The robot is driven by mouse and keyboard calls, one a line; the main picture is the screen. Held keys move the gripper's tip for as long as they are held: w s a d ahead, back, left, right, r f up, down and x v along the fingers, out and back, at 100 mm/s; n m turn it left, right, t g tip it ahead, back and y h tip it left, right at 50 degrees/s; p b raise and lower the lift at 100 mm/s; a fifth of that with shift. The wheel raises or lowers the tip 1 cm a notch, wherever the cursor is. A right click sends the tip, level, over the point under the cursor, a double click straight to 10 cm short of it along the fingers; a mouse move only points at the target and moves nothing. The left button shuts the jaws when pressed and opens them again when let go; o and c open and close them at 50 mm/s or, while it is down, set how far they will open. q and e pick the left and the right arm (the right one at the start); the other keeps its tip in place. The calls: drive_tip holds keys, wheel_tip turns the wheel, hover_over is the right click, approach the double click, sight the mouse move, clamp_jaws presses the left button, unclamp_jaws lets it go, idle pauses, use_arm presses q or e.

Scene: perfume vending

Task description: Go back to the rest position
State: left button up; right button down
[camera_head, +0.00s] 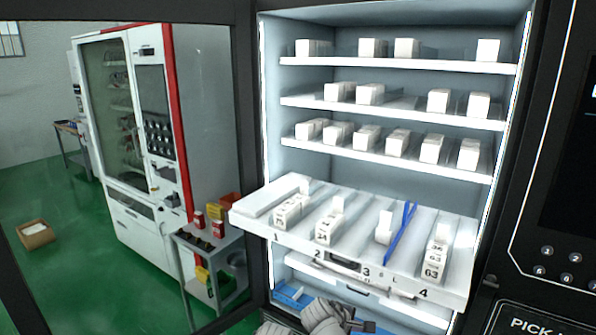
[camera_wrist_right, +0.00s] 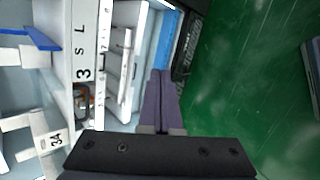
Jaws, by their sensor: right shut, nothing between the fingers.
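My right gripper (camera_wrist_right: 160,76) is shut and empty in the right wrist view, its two dark fingers together. It is in front of and below the pulled-out tray and touches no box. In the head view part of my grey right arm (camera_head: 322,318) shows at the bottom edge, under the tray front. My left gripper is not in view.
A pulled-out white tray (camera_head: 300,245) with numbered lanes holds white boxes and a blue strip (camera_head: 402,230). Shelves above (camera_head: 400,65) hold more boxes. A blue bin (camera_head: 290,295) lies below.

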drive_tip(key=s+a+f+m+g+y, duration=0.2)
drive_tip(key=s+a+f+m+g, duration=0.1)
drive_tip(key=s, duration=0.5)
drive_tip(key=s+a+f+m+g+y, duration=0.3)
drive_tip(key=s+a+m, duration=0.2)
drive_tip(key=s+a, duration=0.3)
drive_tip(key=shift+s, duration=0.35)
